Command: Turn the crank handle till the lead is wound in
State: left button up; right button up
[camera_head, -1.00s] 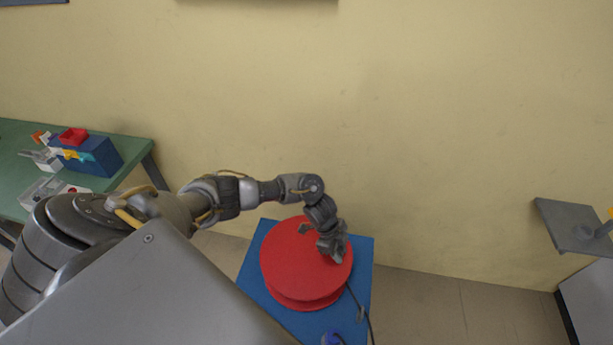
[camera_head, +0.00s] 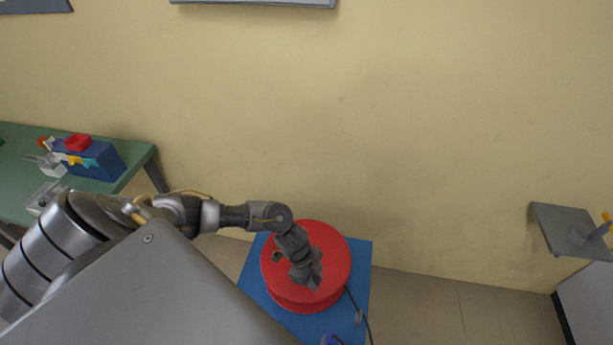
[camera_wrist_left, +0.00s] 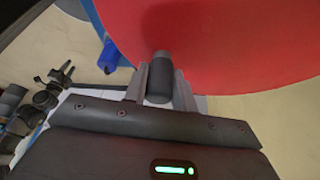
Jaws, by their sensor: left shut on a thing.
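The red reel drum (camera_head: 332,255) stands on a blue base (camera_head: 360,257). Its red face fills the top of the left wrist view (camera_wrist_left: 225,45). My left gripper (camera_head: 308,284) is over the drum's near side. In the left wrist view its fingers (camera_wrist_left: 160,92) are shut on the dark, rounded crank handle (camera_wrist_left: 159,70), one on each side. In the head view the gripper hides the handle. The dark lead (camera_head: 356,303) runs off the drum's right side toward the bottom edge. A blue part (camera_head: 331,340) shows at the bottom edge. My right gripper is out of view.
A green table (camera_head: 133,153) at left carries a blue box (camera_head: 105,160), a red tray (camera_head: 78,142) and small parts. A grey shelf (camera_head: 548,220) with an orange-tipped peg juts out at right. A yellow wall stands behind; floor right of the base is clear.

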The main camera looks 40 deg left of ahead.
pick_arm(q)
jog(key=shift+s+a, duration=1.2)
jog(key=shift+a, duration=0.2)
jog(key=a, duration=0.1)
jog(key=s+a, duration=0.1)
jog(key=a, duration=0.3)
jog(key=shift+s, duration=0.4)
jog(key=shift+a, duration=0.4)
jog(key=shift+w+a, duration=0.1)
jog(key=w+a, duration=0.1)
jog(key=a, duration=0.1)
jog(key=a+b, duration=0.1)
jog(key=a, duration=0.1)
jog(key=w+a+b, duration=0.1)
jog(key=a, duration=0.1)
jog(key=shift+w, duration=0.3)
jog(key=shift+w+a+b, duration=0.15)
jog(key=shift+w+b, duration=0.15)
jog(key=w+a+b, duration=0.2)
jog(key=w, duration=0.1)
jog(key=w+b, duration=0.1)
jog(key=shift+w+a+f, duration=0.2)
jog(key=shift+w+a, duration=0.1)
jog(key=shift+a, duration=0.1)
jog(key=shift+w+a+r+b, duration=0.2)
jog(key=shift+w+a+b, duration=0.1)
jog(key=shift+w+b, duration=0.2)
